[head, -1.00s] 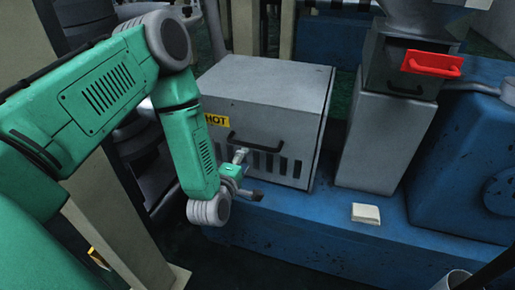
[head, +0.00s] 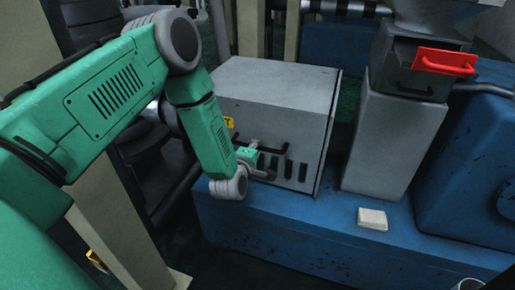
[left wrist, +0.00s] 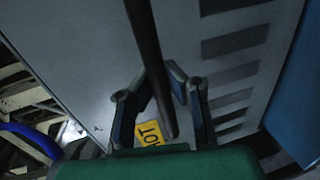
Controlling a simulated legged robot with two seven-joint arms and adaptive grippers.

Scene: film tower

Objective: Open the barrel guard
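The barrel guard (head: 275,95) is a grey box with a yellow HOT label, dark slots and a dark bar handle (head: 286,149) on its front. It stands closed on the blue machine base. My left gripper (head: 262,163) is at the front of the guard, by the handle, and hides part of the label and front. In the left wrist view, the handle (left wrist: 146,45) runs between the two spread fingers of the left gripper (left wrist: 158,95), with a gap on each side. The guard (left wrist: 85,40) fills the background there. My right gripper is not in view.
A grey hopper stand (head: 385,145) with a red-handled plate (head: 444,62) stands right of the guard. A small pale block (head: 372,218) lies on the blue base (head: 300,235). The base front is otherwise clear.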

